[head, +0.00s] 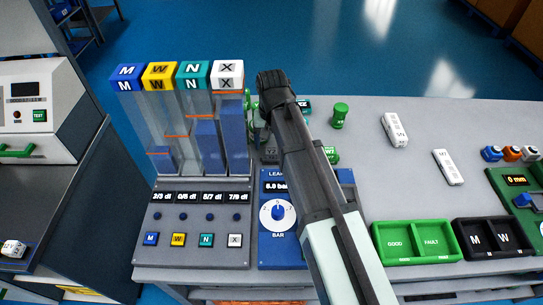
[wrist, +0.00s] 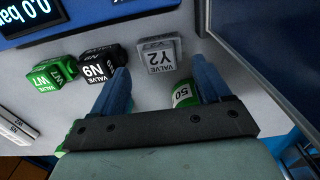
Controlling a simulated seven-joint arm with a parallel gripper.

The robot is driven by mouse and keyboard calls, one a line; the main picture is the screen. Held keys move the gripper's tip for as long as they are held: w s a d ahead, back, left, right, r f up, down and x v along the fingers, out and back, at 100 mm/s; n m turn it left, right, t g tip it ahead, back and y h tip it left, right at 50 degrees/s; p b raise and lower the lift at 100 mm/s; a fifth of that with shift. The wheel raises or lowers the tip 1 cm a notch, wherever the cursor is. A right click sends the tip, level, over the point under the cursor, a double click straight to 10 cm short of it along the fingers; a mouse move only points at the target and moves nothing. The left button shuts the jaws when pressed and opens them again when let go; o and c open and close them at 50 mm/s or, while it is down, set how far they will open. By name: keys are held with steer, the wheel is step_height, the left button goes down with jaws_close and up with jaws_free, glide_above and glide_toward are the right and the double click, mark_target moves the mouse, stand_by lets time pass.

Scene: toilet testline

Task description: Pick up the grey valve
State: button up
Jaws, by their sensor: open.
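The grey valve (wrist: 160,55), marked Y2, stands on the light grey table in the wrist view, just beyond my fingertips and roughly between their lines. In the head view the grey valve (head: 270,155) shows only in part beside my arm. My gripper (wrist: 163,82) is open, with one blue finger on each side and nothing held between them. The fingertips look apart from the valve, though their height above the table is hard to tell. In the head view my arm hides most of the gripper.
A black valve (wrist: 98,65) marked N9 stands close to the left finger, with a green valve (wrist: 50,75) farther left. A green cylinder (wrist: 183,95) is by the right finger. The blue leak-test panel (head: 268,245) and the clear column unit (head: 200,160) stand close by.

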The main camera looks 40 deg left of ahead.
mark_target(271, 150)
steer(key=shift+f, duration=2.4)
steer(key=shift+c, duration=0.4)
steer(key=c, duration=0.8)
steer(key=shift+r, duration=0.1)
steer(key=shift+c, duration=0.2)
